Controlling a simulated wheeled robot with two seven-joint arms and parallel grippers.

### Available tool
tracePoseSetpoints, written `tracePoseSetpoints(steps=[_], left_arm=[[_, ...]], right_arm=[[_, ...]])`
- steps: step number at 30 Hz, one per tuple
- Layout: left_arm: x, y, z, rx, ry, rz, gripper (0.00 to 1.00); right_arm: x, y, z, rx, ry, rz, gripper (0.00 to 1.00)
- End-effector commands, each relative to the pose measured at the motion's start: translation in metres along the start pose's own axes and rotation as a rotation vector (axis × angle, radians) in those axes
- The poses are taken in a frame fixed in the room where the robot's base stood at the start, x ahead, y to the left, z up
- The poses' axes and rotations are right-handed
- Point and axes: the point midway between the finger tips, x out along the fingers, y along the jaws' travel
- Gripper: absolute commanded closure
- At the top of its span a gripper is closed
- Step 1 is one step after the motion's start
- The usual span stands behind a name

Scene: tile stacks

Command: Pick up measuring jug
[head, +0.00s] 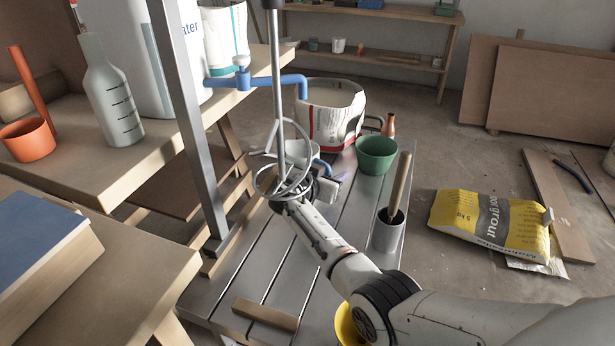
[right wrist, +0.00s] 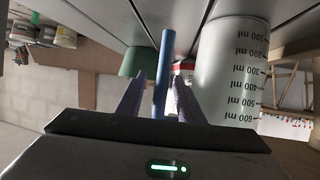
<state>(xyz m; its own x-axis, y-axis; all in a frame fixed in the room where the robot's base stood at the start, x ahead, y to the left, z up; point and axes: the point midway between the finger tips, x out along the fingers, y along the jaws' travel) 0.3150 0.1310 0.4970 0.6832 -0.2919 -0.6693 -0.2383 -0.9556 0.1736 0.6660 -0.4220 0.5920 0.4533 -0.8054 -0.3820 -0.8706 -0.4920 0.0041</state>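The white measuring jug (head: 298,151) stands on the slatted metal bench, partly hidden behind the whisk and my right arm in the head view. In the right wrist view the jug (right wrist: 232,70) shows large at the right, with its ml scale upside down. Its blue handle (right wrist: 163,75) lies between the two fingers of my right gripper (right wrist: 160,95), with small gaps on both sides. In the head view my right gripper (head: 332,186) is beside the jug, low over the bench. The fingers look open around the handle. My left gripper is not in view.
The wire whisk (head: 283,170) on its metal rod hangs close to the jug. A white bucket (head: 325,125), green bowl (head: 376,156) and grey cup (head: 387,238) with a wooden handle stand on the bench. A wood block (head: 264,314) lies at its front. A grout bag (head: 490,224) lies right.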

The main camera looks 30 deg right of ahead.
Motion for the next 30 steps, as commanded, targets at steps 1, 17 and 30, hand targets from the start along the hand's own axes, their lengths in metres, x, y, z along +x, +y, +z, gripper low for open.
tracePoseSetpoints(steps=[1,17,30], left_arm=[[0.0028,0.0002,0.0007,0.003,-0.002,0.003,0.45],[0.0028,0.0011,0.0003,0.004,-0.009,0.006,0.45],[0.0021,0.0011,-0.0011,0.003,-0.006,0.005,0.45]], right_arm=[[0.0056,-0.0002,0.0014,0.000,0.000,0.000,0.66],[0.0087,-0.0001,0.0006,0.001,-0.001,0.000,1.00],[0.0076,-0.0008,-0.0026,0.003,0.001,-0.001,1.00]])
